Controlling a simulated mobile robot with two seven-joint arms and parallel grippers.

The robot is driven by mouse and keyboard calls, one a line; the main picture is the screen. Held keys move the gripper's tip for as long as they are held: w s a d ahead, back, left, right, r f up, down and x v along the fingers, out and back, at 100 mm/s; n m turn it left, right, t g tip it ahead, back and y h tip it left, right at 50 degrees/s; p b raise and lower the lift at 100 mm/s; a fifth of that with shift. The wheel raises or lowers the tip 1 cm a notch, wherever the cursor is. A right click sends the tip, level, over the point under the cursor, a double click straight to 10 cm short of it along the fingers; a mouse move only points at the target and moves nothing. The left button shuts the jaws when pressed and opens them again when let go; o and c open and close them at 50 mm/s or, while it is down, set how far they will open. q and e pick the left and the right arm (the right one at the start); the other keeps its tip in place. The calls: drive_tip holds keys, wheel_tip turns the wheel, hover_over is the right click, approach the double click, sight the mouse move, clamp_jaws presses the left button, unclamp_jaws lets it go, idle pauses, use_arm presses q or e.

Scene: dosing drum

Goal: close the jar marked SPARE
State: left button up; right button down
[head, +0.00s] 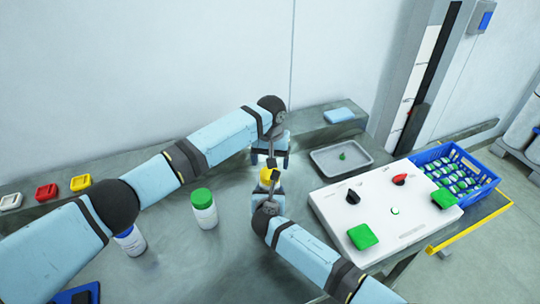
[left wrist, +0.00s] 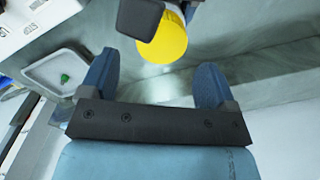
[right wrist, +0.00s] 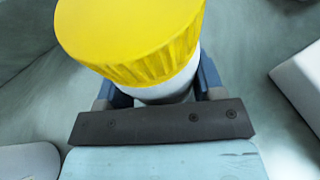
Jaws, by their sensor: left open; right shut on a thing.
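A white jar (right wrist: 168,92) with a yellow lid (right wrist: 130,38) is between the fingers of my right gripper (head: 268,184), which is shut on the jar's body. The yellow lid sits on top of the jar; I cannot tell how tight it is. The lid also shows in the left wrist view (left wrist: 165,43). My left gripper (head: 270,160) is open and empty, just beyond the yellow lid and apart from it. A white jar with a green lid (head: 203,208) and a white jar with a blue lid (head: 131,239) stand on the bench to the left. No SPARE marking is readable.
A grey tray (head: 318,165) with a small green thing stands behind a white panel (head: 340,225) with knobs and green pads. A blue crate (head: 477,196) of jars is at right. Red, yellow and white blocks lie at far left. Bench around the green-lidded jar is clear.

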sight(270, 173)
use_arm(q)
drive_tip(key=n, duration=0.2)
drive_tip(key=r+n, duration=0.1)
drive_tip(key=n, duration=0.3)
drive_tip(key=shift+r, duration=0.3)
drive_tip(key=n, duration=0.2)
drive_tip(key=r+n, duration=0.1)
drive_tip(key=n, duration=0.1)
drive_tip(key=shift+a+r+n, duration=0.1)
drive_tip(key=shift+r+n, duration=0.05)
drive_tip(key=shift+n, duration=0.25)
drive_tip(key=shift+f, duration=4)
drive_tip(key=shift+c, duration=0.2)
drive_tip(key=c, duration=0.9)
drive_tip(key=m, duration=0.5)
drive_tip(key=shift+m, duration=0.4)
drive_tip(key=m, duration=0.7)
drive_tip(key=shift+m, duration=0.4)
